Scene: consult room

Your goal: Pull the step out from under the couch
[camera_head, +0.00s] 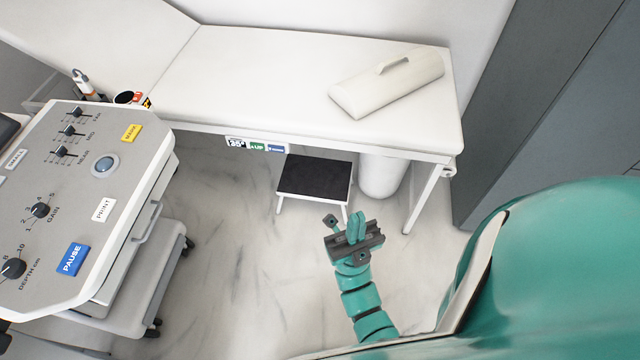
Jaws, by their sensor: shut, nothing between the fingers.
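The step (314,178) is a small stool with a dark top and white legs. It stands on the floor at the front edge of the white couch (270,80), with its rear part hidden under the couch. My gripper (356,225) is in front of the step, slightly right of it in the picture. Its fingers are shut and hold nothing. The gripper appears apart from the step, though the right front leg lies close to it in the picture.
An ultrasound console (85,190) on a wheeled cart stands at the left. A white bin (382,176) is under the couch, right of the step. A couch leg (422,200) stands further right, near grey cabinets (560,100). The marble floor (240,260) is clear between cart and gripper.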

